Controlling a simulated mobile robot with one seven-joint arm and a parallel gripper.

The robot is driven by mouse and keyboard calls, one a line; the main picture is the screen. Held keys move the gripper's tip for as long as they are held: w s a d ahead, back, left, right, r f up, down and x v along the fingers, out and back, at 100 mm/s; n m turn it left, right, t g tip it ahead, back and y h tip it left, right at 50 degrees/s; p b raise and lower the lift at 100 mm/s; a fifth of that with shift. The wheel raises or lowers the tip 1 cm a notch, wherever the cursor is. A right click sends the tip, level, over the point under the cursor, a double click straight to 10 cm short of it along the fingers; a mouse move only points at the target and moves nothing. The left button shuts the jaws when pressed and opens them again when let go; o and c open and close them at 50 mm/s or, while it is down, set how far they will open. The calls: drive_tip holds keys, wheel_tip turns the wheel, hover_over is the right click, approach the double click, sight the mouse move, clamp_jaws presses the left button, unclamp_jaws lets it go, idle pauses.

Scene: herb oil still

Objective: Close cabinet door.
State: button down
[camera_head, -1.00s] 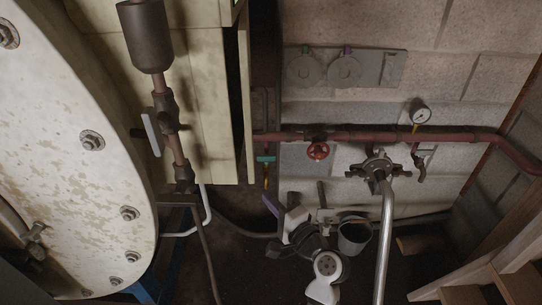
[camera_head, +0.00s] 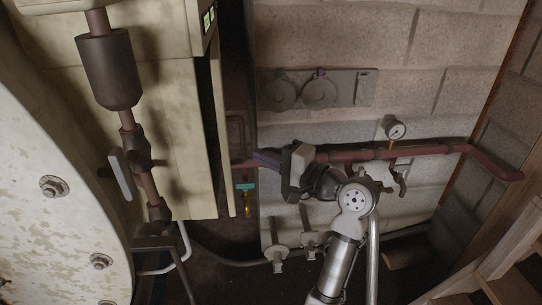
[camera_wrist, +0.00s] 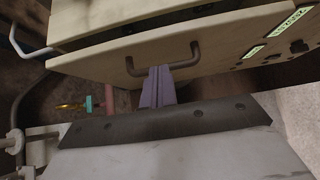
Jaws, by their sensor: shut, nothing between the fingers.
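The cream cabinet (camera_head: 160,150) stands left of centre in the head view. Its door (camera_head: 217,135) is a cream panel on the right side, slightly ajar, with a dark gap between it and the body. A dark bracket handle (camera_head: 236,138) is on the door's outer face. In the wrist view the door (camera_wrist: 95,67) crosses the upper part, with the handle (camera_wrist: 185,62) near its middle. My gripper (camera_head: 258,157) has its purple fingers shut and empty, pointing at the door. In the wrist view the fingertips (camera_wrist: 159,70) overlap the handle's lower edge; I cannot tell whether they touch.
A red pipe (camera_head: 430,150) with a gauge (camera_head: 396,130) runs along the block wall behind my arm. A vertical pipe with a dark cylinder (camera_head: 108,70) stands before the cabinet. Wooden steps (camera_head: 490,270) are at lower right.

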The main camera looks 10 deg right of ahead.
sight(242, 148)
drive_tip(key=p+x, duration=0.1)
drive_tip(key=x, duration=0.5)
drive_tip(key=shift+w+a, duration=0.1)
drive_tip(key=shift+w, duration=0.05)
